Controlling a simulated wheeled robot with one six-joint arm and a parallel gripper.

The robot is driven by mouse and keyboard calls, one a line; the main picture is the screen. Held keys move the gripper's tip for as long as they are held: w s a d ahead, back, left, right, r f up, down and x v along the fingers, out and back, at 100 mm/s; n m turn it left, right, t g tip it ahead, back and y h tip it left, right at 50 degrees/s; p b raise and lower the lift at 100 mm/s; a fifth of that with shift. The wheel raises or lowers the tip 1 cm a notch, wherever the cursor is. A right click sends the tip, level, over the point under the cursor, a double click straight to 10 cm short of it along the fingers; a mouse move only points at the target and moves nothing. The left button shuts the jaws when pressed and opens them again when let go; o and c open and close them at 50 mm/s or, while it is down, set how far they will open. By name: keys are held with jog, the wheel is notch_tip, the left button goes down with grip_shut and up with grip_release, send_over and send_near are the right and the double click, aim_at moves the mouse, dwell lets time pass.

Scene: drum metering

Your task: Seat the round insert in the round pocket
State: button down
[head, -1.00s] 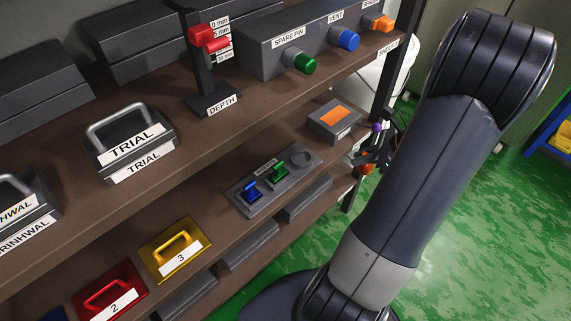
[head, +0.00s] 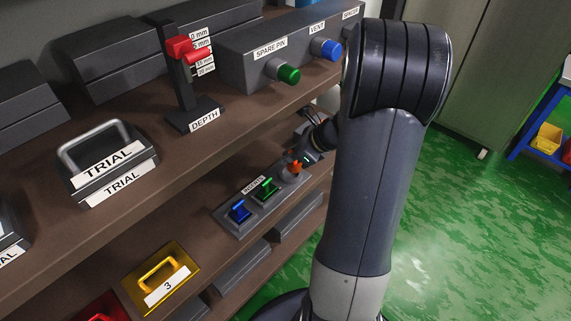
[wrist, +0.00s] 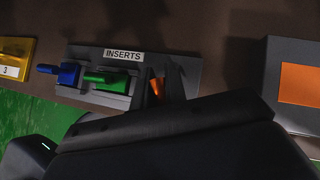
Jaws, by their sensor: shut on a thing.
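The grey inserts tray (head: 275,203) sits on the middle shelf and also shows in the wrist view (wrist: 82,52). A blue insert (head: 239,210) and a green insert (head: 267,188) stand in its left and middle places. My gripper (head: 294,167) is shut on the orange round insert (head: 291,162), over the tray's right end, where the round pocket is. The orange insert shows between the dark fingers in the wrist view (wrist: 157,87). The pocket is hidden behind the insert and fingers, so I cannot tell whether the insert is in it or just above.
A yellow block marked 3 (head: 161,279) lies left of the tray. The upper shelf (head: 235,120) overhangs, with a depth stand (head: 190,85) and a spare pin box (head: 240,65). A box with an orange top (wrist: 300,84) is right of the tray in the wrist view.

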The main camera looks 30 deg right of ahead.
jog(key=shift+w+a, duration=0.35)
jog(key=shift+f+b, duration=0.8)
jog(key=shift+f, duration=0.95)
jog(key=shift+f, duration=0.15)
jog(key=c, duration=1.4)
grip_release()
jog(key=shift+c, duration=0.2)
jog(key=shift+d+r, duration=0.1)
jog(key=shift+r, duration=0.3)
jog(key=p+v, duration=0.3)
jog(key=v, duration=0.8)
jog(key=shift+s, duration=0.25)
